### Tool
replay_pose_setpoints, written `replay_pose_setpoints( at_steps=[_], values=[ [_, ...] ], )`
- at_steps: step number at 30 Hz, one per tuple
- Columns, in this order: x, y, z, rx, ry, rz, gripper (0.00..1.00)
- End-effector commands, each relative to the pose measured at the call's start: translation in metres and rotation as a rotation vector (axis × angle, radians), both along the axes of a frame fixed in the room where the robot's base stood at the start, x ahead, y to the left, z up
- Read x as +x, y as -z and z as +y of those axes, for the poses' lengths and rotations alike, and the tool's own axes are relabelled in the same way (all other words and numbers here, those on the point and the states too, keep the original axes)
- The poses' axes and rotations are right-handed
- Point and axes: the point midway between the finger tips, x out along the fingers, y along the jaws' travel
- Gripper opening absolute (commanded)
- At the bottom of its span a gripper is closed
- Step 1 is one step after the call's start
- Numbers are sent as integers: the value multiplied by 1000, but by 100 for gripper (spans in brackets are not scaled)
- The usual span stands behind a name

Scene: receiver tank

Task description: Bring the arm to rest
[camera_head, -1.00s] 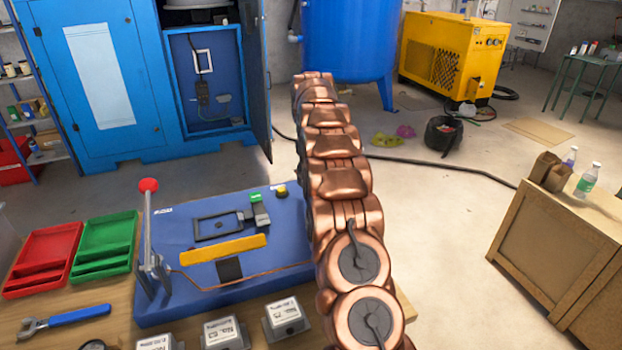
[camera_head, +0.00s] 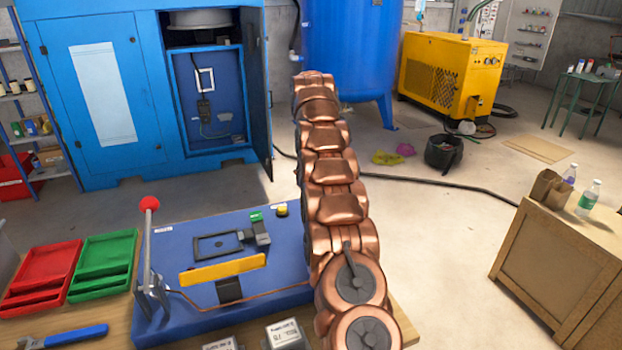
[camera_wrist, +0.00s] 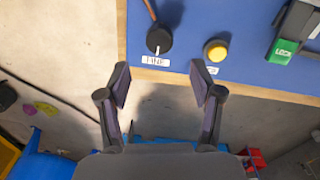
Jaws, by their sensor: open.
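My gripper (camera_wrist: 160,85) is open and empty in the wrist view, its two fingers apart at the edge of the blue board (camera_wrist: 240,70). Beyond the fingertips in that view are a black knob (camera_wrist: 159,40) above a label and a yellow button (camera_wrist: 215,50). In the head view my copper-coloured arm reaches forward over the right side of the blue board (camera_head: 180,240). The arm hides the gripper there.
The board carries a red-knobbed lever (camera_head: 149,204) and a yellow bar (camera_head: 222,270). Red (camera_head: 42,275) and green (camera_head: 103,265) trays lie left. A blue cabinet (camera_head: 100,90) and blue tank (camera_head: 350,50) stand behind. A wooden crate (camera_head: 555,255) is at right, with open floor between.

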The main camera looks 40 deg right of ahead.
Motion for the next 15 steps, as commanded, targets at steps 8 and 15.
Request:
replay_pose_setpoints(
  at_steps=[8,15],
  values=[
    [0,0,0,0,0,0,65],
    [-1,-4,5,2,-3,0,65]
  ],
)
